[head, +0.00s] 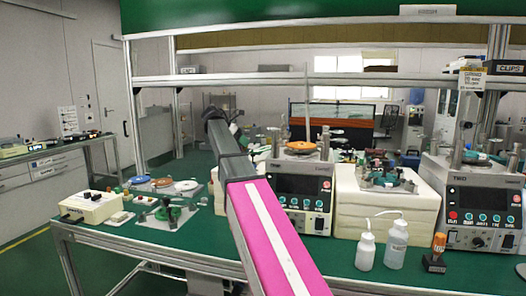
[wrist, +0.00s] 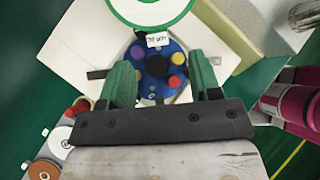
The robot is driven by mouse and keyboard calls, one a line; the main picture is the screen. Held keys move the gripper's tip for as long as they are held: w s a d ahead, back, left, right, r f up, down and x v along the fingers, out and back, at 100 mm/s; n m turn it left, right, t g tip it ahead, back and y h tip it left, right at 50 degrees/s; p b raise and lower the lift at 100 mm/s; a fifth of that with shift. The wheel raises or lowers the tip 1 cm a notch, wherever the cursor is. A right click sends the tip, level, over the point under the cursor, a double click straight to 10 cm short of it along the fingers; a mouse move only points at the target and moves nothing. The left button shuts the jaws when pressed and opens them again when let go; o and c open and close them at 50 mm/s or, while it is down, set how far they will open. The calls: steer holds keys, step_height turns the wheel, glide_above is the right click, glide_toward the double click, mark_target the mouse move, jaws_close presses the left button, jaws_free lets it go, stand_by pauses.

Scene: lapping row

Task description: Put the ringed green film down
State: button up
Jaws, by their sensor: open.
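In the wrist view, a round piece with a green ring and a pale centre (wrist: 150,8) lies flat at the top edge, partly cut off; it looks like the ringed green film. My gripper (wrist: 160,62) is open, its two green fingers spread apart. Between and beyond the fingers is a blue round fixture (wrist: 174,48) with several coloured knobs and a small white label. The green-ringed piece is beyond the fingertips, not between them. In the head view my arm reaches away over the bench, and its fingers are not clear.
The green bench (head: 225,252) carries a cream control box (head: 90,206), several flat discs (head: 162,182) at the left, a polishing machine (head: 305,190) and another machine (head: 478,205) at the right. Two white bottles (head: 366,250) stand near the front edge. A shelf crosses above.

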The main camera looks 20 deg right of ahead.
steer(key=shift+x, duration=2.9)
steer(key=shift+w, duration=0.2)
steer(key=c, duration=1.1)
steer(key=shift+r, duration=0.1)
jaws_close()
